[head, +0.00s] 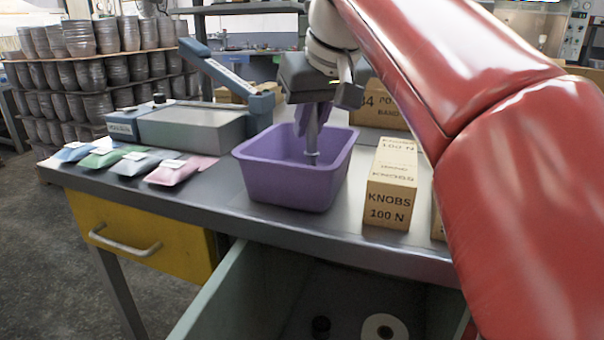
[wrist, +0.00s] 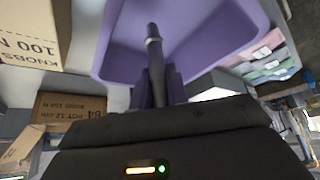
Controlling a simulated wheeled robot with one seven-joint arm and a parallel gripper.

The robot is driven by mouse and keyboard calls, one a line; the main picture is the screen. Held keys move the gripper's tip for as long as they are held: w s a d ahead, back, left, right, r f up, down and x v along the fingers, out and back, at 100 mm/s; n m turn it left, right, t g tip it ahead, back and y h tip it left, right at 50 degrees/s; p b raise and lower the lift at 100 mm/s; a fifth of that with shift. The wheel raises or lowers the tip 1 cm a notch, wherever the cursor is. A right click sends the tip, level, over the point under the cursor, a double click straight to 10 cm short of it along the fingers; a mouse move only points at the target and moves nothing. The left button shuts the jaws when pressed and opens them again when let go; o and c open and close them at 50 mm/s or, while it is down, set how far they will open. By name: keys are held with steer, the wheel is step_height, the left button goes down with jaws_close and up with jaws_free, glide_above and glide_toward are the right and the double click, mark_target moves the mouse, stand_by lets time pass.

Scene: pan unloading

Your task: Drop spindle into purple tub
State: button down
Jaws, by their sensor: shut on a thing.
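A purple tub (head: 290,185) stands on the grey bench top. It also fills the upper middle of the wrist view (wrist: 200,50). My gripper (head: 315,118) points down over the tub and is shut on a metal spindle (head: 312,145). The spindle hangs upright, with its lower end inside the tub's opening as seen from the head. In the wrist view the spindle (wrist: 154,60) extends from the jaws (wrist: 157,90) across the tub's interior. Whether its tip touches the tub floor I cannot tell. The spindle's upper part is hidden between the jaws.
A KNOBS box (head: 392,185) stands close right of the tub, with another carton (head: 380,105) behind. Coloured packets (head: 180,170) and a grey machine (head: 195,130) are to the left. An open drawer (head: 250,290) below holds a white roll (head: 384,327).

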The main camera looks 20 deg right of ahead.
steer(key=shift+f, duration=0.3)
steer(key=c, duration=1.3)
jaws_free()
steer(key=p+v, duration=0.1)
steer(key=v, duration=0.7)
steer(key=shift+p, duration=0.35)
